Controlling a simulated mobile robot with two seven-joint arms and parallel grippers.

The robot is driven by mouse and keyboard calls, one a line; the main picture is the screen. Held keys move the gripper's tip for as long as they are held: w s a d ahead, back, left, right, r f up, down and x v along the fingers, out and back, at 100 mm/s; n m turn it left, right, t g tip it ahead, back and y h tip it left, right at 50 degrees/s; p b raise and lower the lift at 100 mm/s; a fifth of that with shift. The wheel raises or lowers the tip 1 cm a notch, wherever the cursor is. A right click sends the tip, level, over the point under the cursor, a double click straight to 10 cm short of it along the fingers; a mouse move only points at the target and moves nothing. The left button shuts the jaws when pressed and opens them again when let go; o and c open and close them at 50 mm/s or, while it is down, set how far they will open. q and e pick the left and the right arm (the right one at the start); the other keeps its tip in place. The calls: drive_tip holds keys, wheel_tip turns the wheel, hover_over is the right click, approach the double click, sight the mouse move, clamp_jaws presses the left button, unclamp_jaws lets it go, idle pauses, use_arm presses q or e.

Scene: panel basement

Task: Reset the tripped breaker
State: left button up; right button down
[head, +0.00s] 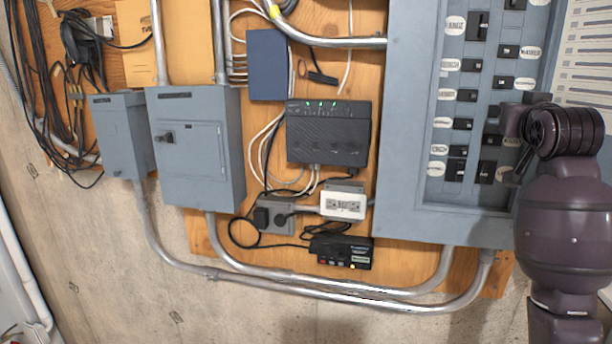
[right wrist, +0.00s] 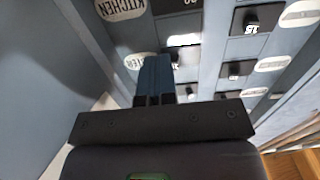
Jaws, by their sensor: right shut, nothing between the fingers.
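The grey breaker panel (head: 400,150) stands at the right in the head view, with columns of black breakers (head: 477,25) beside oval white labels. My right gripper (head: 507,150) is at the lower right of the breaker columns, partly hidden by its own wrist. In the right wrist view the gripper (right wrist: 153,80) is shut and empty. Its fingertips are in front of a breaker (right wrist: 185,57) beside a partly covered label (right wrist: 138,61); I cannot tell whether they touch. A KITCHEN label (right wrist: 121,8) is above. I cannot tell which breaker is tripped. My left gripper is out of view.
A black router (head: 328,135) with green lights, a white outlet box (head: 343,204) and a black power device (head: 342,252) are left of the panel. Grey boxes (head: 195,190) and metal conduits (head: 300,284) are farther left and below. A printed sheet (head: 585,60) is at right.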

drive_tip(key=shift+w+a, duration=0.1)
drive_tip(key=shift+a, duration=0.5)
idle(0.3)
drive_tip(key=shift+w+a, duration=0.1)
drive_tip(key=shift+d, duration=0.3)
idle(0.4)
drive_tip(key=v, duration=0.7)
idle(0.6)
